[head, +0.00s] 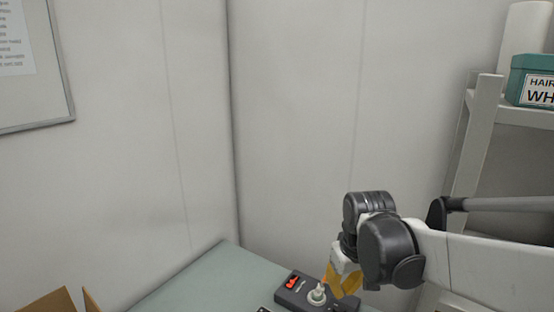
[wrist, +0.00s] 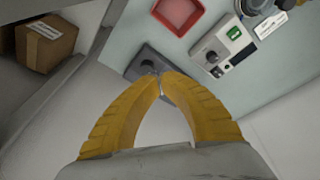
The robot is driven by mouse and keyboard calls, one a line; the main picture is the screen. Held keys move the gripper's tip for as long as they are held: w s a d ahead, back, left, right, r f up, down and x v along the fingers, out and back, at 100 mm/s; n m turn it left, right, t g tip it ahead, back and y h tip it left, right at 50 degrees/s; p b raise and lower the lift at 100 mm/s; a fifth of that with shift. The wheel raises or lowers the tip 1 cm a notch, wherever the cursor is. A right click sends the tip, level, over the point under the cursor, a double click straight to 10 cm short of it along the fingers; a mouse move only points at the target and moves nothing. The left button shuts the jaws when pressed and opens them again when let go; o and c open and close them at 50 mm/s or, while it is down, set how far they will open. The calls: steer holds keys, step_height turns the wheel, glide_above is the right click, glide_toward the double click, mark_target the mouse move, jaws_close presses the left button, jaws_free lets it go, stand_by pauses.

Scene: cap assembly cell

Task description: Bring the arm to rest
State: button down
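My arm reaches in from the right in the head view and bends down at the wrist. My gripper (head: 342,283) has yellow fingers and hangs over the table (head: 215,280), close to a dark grey device there. In the wrist view the two curved fingers meet at their tips (wrist: 161,80), with nothing visible between them. The dark grey device (wrist: 148,63) lies just beyond the tips. In the head view this device (head: 290,298) shows a red part and a pale knob, and the fingers partly cover it. I cannot tell whether they touch it.
In the wrist view a red tray (wrist: 204,17), a pale unit with a green label (wrist: 223,48) and round items lie on the table. A cardboard box (wrist: 45,47) sits on a shelf at left. A white rack (head: 485,105) with a teal box (head: 528,65) stands at right.

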steer(key=s+d+m+t+b, duration=0.1)
steer(key=s+d+t, duration=0.1)
steer(key=s, duration=0.5)
steer(key=s+d+m+t+b, duration=0.1)
steer(key=s+d+m+t, duration=0.1)
steer(key=s, duration=0.6)
steer(key=shift+s+f+t+b, duration=0.15)
steer(key=shift+s+t+b, duration=0.1)
steer(key=shift+t+b, duration=0.05)
stand_by(0.9)
